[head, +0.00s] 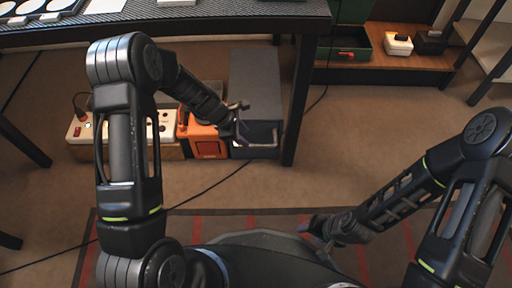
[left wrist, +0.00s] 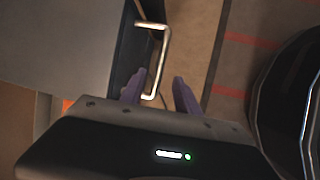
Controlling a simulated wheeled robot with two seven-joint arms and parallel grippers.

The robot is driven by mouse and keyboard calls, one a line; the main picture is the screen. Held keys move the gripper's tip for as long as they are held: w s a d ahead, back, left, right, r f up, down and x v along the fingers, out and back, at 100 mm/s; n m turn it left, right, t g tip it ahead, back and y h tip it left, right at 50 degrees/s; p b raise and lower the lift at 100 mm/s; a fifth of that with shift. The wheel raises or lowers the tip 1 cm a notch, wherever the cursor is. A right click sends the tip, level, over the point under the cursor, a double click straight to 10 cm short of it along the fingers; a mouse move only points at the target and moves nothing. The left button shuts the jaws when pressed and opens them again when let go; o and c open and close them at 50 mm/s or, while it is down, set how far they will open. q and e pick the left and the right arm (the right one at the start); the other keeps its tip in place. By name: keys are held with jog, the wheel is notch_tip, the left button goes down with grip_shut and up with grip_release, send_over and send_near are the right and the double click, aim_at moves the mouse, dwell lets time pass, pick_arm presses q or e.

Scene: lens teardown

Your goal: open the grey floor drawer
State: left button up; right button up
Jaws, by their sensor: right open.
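The grey floor drawer unit (head: 255,78) stands on the floor under the table, and its dark front faces me. It also shows in the left wrist view (left wrist: 65,45), where its pale metal handle (left wrist: 166,48) sticks out from the front. The drawer looks shut. My left gripper (head: 238,122) is at the front of the unit. In the left wrist view its two fingers (left wrist: 159,84) are apart, with the near end of the handle between them; I cannot tell whether they touch it. My right gripper (head: 318,230) is open and empty, low over the striped mat, away from the drawer.
An orange box (head: 205,138) stands left of the drawer unit, beside a white panel with knobs (head: 150,128). A dark table leg (head: 298,95) is close on the right. A black cable (head: 200,190) crosses the floor. The carpet in front of the drawer is otherwise clear.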

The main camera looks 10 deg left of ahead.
aim_at(254, 145)
pick_arm(q)
jog(key=b+x, duration=0.3)
jog(key=x, duration=0.5)
jog(key=shift+s+b, duration=0.1)
jog(key=shift+b, duration=0.2)
jog(key=shift+r, duration=0.1)
jog(key=shift+c, duration=0.4)
grip_shut()
dwell(0.8)
